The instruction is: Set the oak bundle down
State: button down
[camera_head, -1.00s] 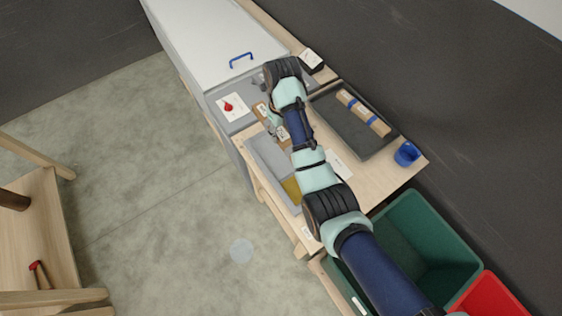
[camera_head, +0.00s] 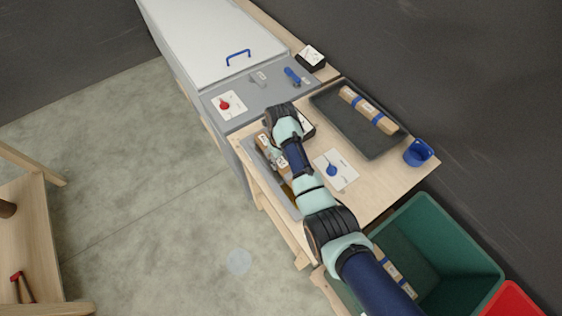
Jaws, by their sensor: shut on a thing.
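My gripper (camera_head: 272,156) is shut on a wood-coloured bundle (camera_head: 264,142), the oak bundle as far as I can tell. It is over the grey tray (camera_head: 292,211) at the bench's left edge. My wrist and forearm cover much of the bundle and tray, so I cannot tell whether the bundle touches the tray floor. A similar bundle with blue bands (camera_head: 366,108) lies in the dark tray (camera_head: 378,148) at the right.
A green bin (camera_head: 455,240) holds another bundle (camera_head: 395,268); a red bin (camera_head: 510,296) adjoins it. A blue cup (camera_head: 418,153) stands at the bench corner. A white card (camera_head: 343,163) with a blue item lies mid-bench. A machine with a blue handle (camera_head: 238,57) stands behind.

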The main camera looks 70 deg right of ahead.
aim_at(280, 161)
jog(key=shift+f, duration=0.45)
jog(key=shift+f, duration=0.2)
jog(key=c, duration=0.5)
grip_release()
jog(key=shift+c, duration=0.2)
notch_tip(280, 161, up, 12)
jog(key=p, duration=0.2)
jog(key=shift+r, duration=0.2)
jog(key=shift+w, duration=0.1)
